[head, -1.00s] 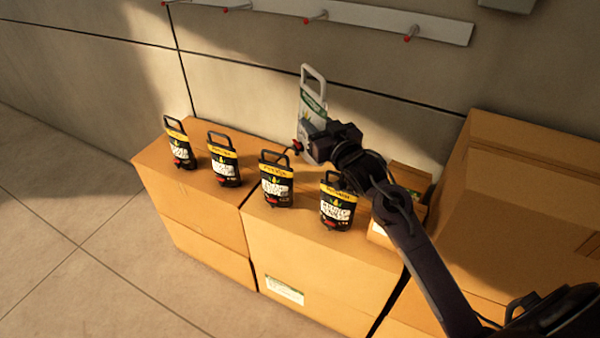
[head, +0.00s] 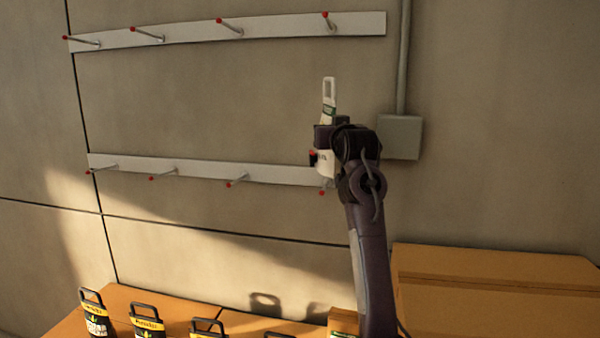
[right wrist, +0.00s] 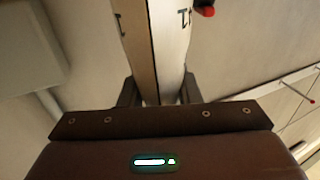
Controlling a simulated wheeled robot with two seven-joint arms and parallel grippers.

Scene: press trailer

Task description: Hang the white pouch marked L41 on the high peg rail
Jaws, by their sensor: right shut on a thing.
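The white pouch (head: 328,165) is upright in my right gripper (head: 325,137), its handle loop at the top and a red cap at its left side. Its marking cannot be read in the head view; the right wrist view shows the pouch (right wrist: 168,40) between the two fingers with only part of some lettering. The high peg rail (head: 280,26) is a white strip on the wall with several red-tipped pegs. The pouch's loop is below the rail's rightmost peg (head: 329,22), apart from it. That peg looks empty. My left gripper is not in view.
A lower peg rail (head: 205,169) runs behind the pouch's height, its right end partly hidden by my right arm. A grey wall box (head: 400,137) with a conduit (head: 404,60) is to the right.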

